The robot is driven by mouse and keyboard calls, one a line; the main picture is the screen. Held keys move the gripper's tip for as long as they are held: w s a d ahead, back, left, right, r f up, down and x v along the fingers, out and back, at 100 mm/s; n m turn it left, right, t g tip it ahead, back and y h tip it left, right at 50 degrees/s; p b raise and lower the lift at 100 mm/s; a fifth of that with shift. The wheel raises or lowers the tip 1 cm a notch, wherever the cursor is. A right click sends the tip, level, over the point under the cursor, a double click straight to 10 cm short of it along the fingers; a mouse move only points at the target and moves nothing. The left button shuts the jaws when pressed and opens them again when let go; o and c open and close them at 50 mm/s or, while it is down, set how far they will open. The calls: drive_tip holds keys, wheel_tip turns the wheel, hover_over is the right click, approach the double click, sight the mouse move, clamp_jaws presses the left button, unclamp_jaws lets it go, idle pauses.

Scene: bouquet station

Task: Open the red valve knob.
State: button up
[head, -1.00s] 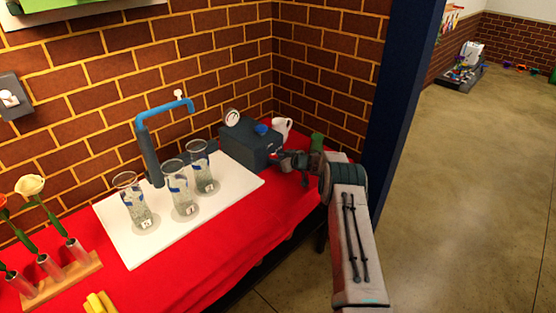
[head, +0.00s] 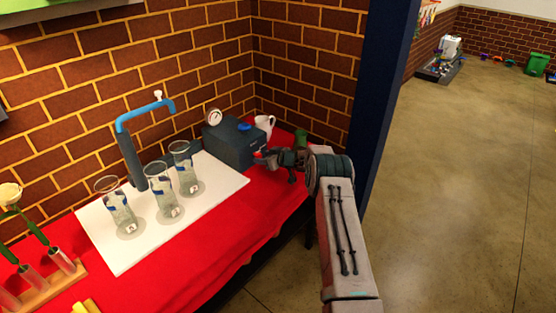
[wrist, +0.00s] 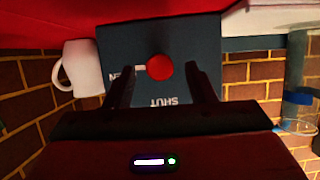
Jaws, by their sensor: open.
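The red valve knob (wrist: 159,67) is a round red cap on the front face of a dark grey-blue box (wrist: 200,45). In the wrist view, upside-down lettering reads SHUT, and part of another word ending in EN shows beside a pale mark left of the knob. My gripper (wrist: 160,78) is open, with one finger on each side of the knob and visible gaps to it. In the head view, the box (head: 228,145) stands at the table's right end, with my gripper (head: 266,158) at its front face.
A gauge (head: 214,117) and a blue cap (head: 244,127) sit on the box. Several water glasses (head: 160,190) stand on a white board (head: 125,258) by a blue tap (head: 145,113). A brick wall is behind.

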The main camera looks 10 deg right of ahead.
drive_tip(key=b+v, duration=0.1)
drive_tip(key=v, duration=1.1)
drive_tip(key=shift+s+d, duration=0.25)
drive_tip(key=shift+s, duration=0.1)
wheel_tip(320, 180, up, 13)
drive_tip(key=s+m+t+h, duration=0.1)
drive_tip(key=s+m+h, duration=0.15)
drive_tip(key=h, duration=0.25)
drive_tip(key=s+r+m+g+h, duration=0.1)
drive_tip(key=s+r+m+h, duration=0.25)
drive_tip(key=s+r, duration=0.45)
drive_tip(key=s+a+f+g, duration=0.1)
drive_tip(key=s+a+g, duration=0.1)
drive_tip(key=s, duration=1)
drive_tip(key=s+a+f+g, duration=0.1)
drive_tip(key=s+a+g, duration=0.2)
drive_tip(key=s, duration=1)
drive_tip(key=s+a+f+m+g, duration=0.1)
drive_tip(key=s+a+g, duration=0.1)
drive_tip(key=s, duration=1)
drive_tip(key=shift+s+a+g+y, duration=0.35)
drive_tip(key=shift+s+a+g, duration=0.05)
drive_tip(key=shift+a, duration=0.4)
